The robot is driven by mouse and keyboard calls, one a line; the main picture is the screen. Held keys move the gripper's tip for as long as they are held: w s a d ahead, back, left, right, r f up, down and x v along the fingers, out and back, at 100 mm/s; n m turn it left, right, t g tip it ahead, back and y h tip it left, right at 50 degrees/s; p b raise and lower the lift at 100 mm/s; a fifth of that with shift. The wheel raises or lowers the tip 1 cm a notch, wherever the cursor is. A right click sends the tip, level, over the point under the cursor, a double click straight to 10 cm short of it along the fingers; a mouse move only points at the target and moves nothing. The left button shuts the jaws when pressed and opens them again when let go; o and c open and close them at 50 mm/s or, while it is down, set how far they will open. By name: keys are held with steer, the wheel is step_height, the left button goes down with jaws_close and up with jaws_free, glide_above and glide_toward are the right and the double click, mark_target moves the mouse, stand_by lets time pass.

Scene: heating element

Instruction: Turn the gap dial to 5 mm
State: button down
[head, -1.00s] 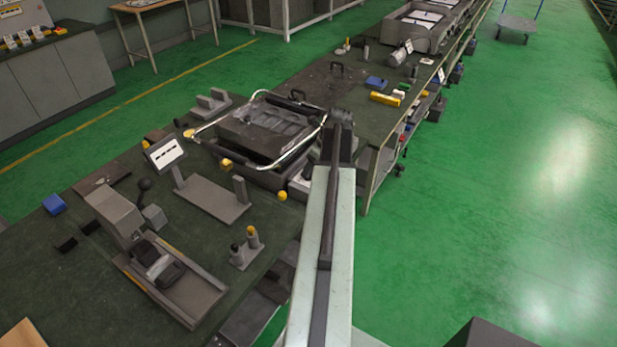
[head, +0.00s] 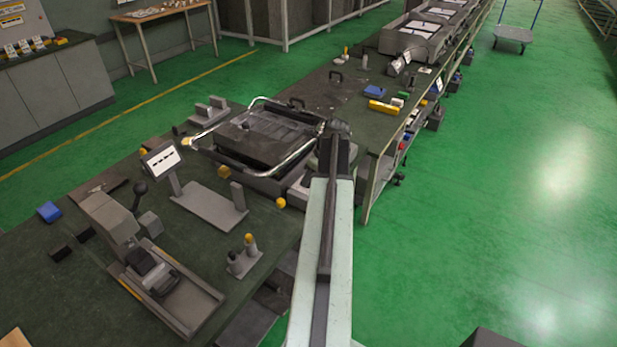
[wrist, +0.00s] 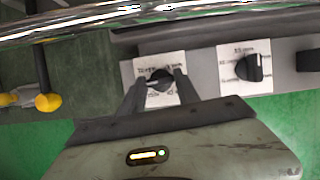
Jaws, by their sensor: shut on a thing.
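In the wrist view, a black dial knob (wrist: 161,80) stands on a white label card with printed mm markings, too blurred to read fully. My gripper (wrist: 160,86) has one finger on each side of this knob and is shut on it. A second black knob (wrist: 255,68) on a similar card (wrist: 233,83) sits to the right, clear of the fingers. I cannot read for certain which scale is set. In the head view, my gripper (head: 338,128) is at the right side of the press-like machine (head: 260,137); the knobs are hidden there by my arm.
A shiny curved bar (wrist: 150,15) runs across the top of the wrist view, close above the knobs. A yellow-tipped part (wrist: 47,102) stands to the left. The dark green bench (head: 110,250) holds several fixtures; green floor (head: 480,220) to the right is clear.

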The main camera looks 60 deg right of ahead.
steer(key=n, duration=0.1)
steer(key=n+y, duration=0.1)
steer(key=n, duration=0.2)
steer(key=shift+d+n+y, duration=0.25)
steer(key=shift+n+y, duration=0.05)
steer(key=shift+y, duration=0.1)
steer(key=shift+w+n+g+y, duration=0.1)
steer(key=shift+n+g+y, duration=0.5)
steer(key=shift+n, duration=1.2)
steer(key=c, duration=0.9)
jaws_free()
steer(key=p+v, duration=0.7)
steer(key=v, duration=0.1)
